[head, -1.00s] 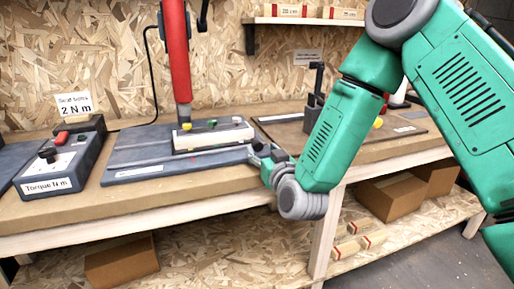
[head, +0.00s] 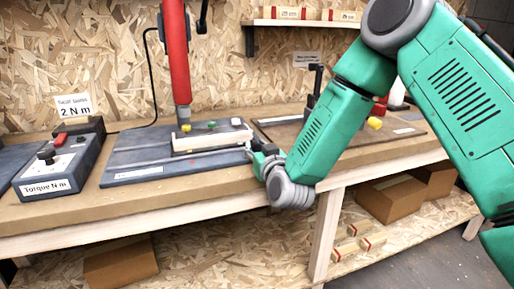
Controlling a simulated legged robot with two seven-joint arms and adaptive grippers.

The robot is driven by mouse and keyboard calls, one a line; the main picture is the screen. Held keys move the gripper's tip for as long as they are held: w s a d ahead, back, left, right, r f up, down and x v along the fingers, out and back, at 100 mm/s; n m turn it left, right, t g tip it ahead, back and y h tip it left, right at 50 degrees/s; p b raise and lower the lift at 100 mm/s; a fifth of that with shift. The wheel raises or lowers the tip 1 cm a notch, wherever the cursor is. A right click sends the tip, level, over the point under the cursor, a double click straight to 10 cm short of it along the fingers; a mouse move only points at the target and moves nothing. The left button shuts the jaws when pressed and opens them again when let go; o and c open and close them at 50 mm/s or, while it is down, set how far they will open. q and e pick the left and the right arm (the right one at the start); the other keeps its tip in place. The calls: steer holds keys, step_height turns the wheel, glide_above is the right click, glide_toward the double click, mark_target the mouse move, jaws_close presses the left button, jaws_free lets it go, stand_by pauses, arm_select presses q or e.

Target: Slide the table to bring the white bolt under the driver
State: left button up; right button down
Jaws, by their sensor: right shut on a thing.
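The red driver (head: 177,65) hangs upright, its grey tip down at the left end of the pale sliding table (head: 205,142). On the table's top stand a yellow bolt (head: 186,128), a green bolt (head: 211,125) and the white bolt (head: 236,121), from left to right. The yellow bolt is nearest the driver tip; the white bolt is at the right end, clear of it. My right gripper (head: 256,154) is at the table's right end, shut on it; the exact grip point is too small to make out. My left gripper is not in view.
The sliding table sits on a blue-grey base plate (head: 130,165) on the wooden bench. A torque control box (head: 55,170) stands at left. A brown board (head: 345,140) with a black stand and a yellow-tipped piece lies at right, behind my right arm.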

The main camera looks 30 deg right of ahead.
glide_toward(198, 147)
steer(key=x, duration=0.4)
steer(key=shift+w+d+p, duration=0.3)
steer(key=shift+d+p, duration=0.05)
steer(key=shift+p, duration=0.05)
steer(key=shift+d+f, duration=0.1)
steer(key=shift+d, duration=0.2)
steer(key=c, duration=1.3)
jaws_free()
steer(key=shift+a, duration=0.15)
steer(key=shift+o, duration=0.2)
steer(key=shift+a, duration=0.3)
steer(key=v, duration=1.2)
steer(key=shift+w, duration=0.1)
steer(key=shift+d, duration=0.1)
